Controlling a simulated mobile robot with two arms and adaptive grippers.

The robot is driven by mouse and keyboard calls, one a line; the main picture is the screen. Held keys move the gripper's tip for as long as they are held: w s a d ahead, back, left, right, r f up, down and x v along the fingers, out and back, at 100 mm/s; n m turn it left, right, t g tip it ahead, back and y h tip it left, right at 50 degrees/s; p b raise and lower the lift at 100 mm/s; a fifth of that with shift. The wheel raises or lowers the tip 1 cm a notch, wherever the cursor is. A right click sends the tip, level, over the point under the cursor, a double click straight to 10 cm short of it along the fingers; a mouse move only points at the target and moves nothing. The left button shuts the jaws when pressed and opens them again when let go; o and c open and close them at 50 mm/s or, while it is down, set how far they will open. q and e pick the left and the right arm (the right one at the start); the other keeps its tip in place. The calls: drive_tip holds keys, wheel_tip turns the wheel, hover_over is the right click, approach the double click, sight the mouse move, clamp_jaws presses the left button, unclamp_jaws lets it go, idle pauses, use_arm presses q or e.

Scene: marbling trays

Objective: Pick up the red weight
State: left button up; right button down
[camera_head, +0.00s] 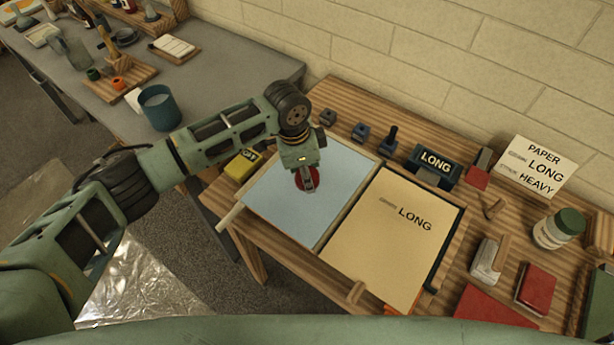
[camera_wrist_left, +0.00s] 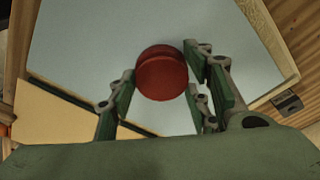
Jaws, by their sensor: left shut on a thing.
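The red weight (camera_head: 299,181) is a round red piece over the pale blue sheet in the left tray (camera_head: 262,203). My left gripper (camera_head: 309,186) reaches down onto it and is shut on it. In the left wrist view the red weight (camera_wrist_left: 162,76) sits between the two fingers of my left gripper (camera_wrist_left: 164,84), with the pale blue surface behind it. I cannot tell whether the weight touches that surface or is just above it. The gripper hides part of the weight in the head view. My right gripper is not in view.
A tan board marked LONG (camera_head: 385,245) lies to the right of the tray. A yellow block (camera_head: 240,167) is at its left edge. A dark LONG sign (camera_head: 435,164), a paper card (camera_head: 538,166) and a green-lidded jar (camera_head: 557,230) stand farther right. A blue cup (camera_head: 159,108) stands on the grey table.

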use_arm(q)
drive_tip(key=c, duration=0.8)
clamp_jaws()
drive_tip(key=shift+r, duration=0.1)
